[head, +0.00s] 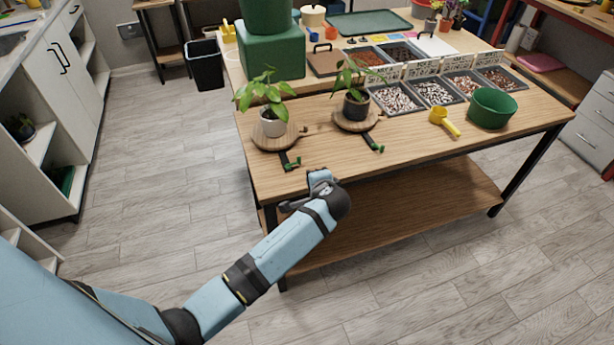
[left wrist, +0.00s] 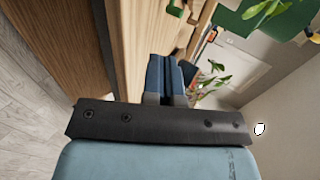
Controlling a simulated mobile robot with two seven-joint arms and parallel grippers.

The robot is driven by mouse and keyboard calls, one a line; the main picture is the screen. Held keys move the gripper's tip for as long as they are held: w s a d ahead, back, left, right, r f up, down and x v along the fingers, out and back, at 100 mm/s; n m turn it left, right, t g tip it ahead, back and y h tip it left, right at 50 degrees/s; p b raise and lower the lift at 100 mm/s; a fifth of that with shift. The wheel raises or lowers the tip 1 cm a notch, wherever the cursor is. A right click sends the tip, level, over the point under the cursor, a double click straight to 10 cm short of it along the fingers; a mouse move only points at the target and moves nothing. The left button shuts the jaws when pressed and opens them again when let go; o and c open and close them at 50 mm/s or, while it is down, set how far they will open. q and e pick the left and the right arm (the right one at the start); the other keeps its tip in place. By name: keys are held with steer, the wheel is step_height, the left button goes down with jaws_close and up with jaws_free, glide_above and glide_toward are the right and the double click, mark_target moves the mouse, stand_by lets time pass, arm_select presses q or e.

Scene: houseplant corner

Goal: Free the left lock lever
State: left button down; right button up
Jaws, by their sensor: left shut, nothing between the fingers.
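The left lock lever (head: 290,163) is a dark bar with green parts, lying on the table in front of the left round wooden stand (head: 262,144). A similar right lever (head: 372,143) lies by the second stand (head: 343,122), which holds a plant in a dark pot (head: 356,105). My left gripper (head: 319,177) is near the table's front edge, to the right of and nearer than the left lever, apart from it. Its blue fingers (left wrist: 164,75) are shut and empty. Green lever parts (left wrist: 176,8) show at the wrist view's top. My right gripper is out of view.
Gravel trays (head: 437,93), a yellow scoop (head: 444,121) and a green bowl (head: 492,108) occupy the table's right side. A large green planter block (head: 270,57) stands behind the plants. The tabletop's front strip (head: 400,158) is clear.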

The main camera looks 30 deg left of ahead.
arm_select(q)
steer(key=shift+v, duration=1.25)
steer(key=shift+w+d, duration=0.15)
steer(key=shift+w, duration=0.05)
steer(key=s+d+f+n+h+p, duration=0.15)
steer(key=s+f+h+p, duration=0.35)
steer(key=s, duration=0.7)
steer(key=s+d+r+n+t+h+p, duration=0.1)
steer(key=s+r+n+h+p, duration=0.1)
steer(key=s, duration=0.6)
steer(key=s+d+r+n+t+h+p, duration=0.1)
steer(key=s+r+n+h+p, duration=0.2)
steer(key=s, duration=0.4)
steer(key=shift+s+d+r+h, duration=0.35)
steer(key=shift+s+r+h, duration=0.1)
steer(key=shift+h, duration=0.25)
